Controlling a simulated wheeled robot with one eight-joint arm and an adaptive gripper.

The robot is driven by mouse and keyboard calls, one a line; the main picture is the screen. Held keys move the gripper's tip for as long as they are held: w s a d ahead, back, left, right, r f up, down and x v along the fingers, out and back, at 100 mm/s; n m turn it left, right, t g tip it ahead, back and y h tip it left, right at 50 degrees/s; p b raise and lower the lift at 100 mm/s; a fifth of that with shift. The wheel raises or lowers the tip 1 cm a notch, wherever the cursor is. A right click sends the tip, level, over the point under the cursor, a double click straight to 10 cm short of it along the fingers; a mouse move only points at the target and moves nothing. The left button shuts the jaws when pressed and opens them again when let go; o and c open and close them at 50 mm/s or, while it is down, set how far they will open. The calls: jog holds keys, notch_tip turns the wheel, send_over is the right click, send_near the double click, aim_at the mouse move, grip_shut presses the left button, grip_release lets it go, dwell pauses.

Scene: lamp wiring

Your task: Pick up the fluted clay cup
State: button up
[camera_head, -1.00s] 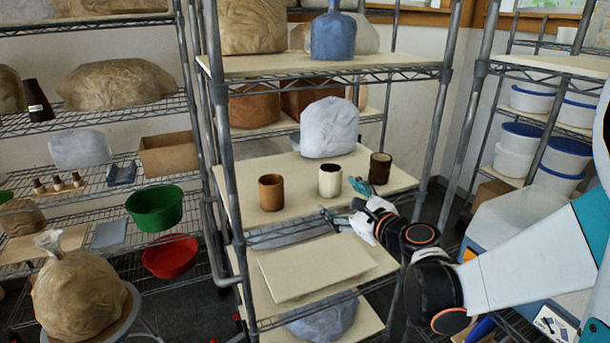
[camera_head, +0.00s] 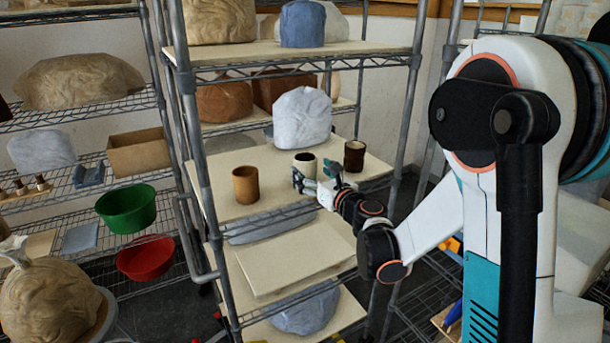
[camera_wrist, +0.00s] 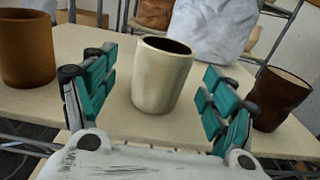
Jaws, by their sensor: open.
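Three cups stand upright in a row on a pale shelf board: an orange-brown cup (camera_head: 245,185), a cream cup with a dark inside (camera_head: 304,166) and a dark brown cup (camera_head: 354,156). I cannot make out clear fluting on any of them. My gripper (camera_head: 314,176) is open, at the shelf's front edge. In the wrist view its teal-padded fingers (camera_wrist: 157,92) lie to the left and right of the cream cup (camera_wrist: 160,82), with gaps on both sides. The orange-brown cup (camera_wrist: 26,48) is outside the left finger and the dark brown cup (camera_wrist: 280,98) outside the right one.
A wrapped grey-white lump (camera_head: 302,117) stands behind the cups. A shelf board (camera_head: 285,52) hangs above them, and metal posts (camera_head: 407,110) flank the rack. Another board (camera_head: 292,255) lies below. A green bowl (camera_head: 126,208) and red bowl (camera_head: 145,257) are at left.

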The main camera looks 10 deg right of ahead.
aim_at(311, 171)
jog(key=b+x, duration=0.1)
jog(key=x, duration=0.3)
jog(key=shift+d+f, duration=0.15)
jog(key=shift+f, duration=0.05)
jog(key=shift+w+r+b, duration=0.15)
jog(key=shift+w+b, duration=0.2)
jog(key=shift+w, duration=0.3)
jog(key=c, duration=1.3)
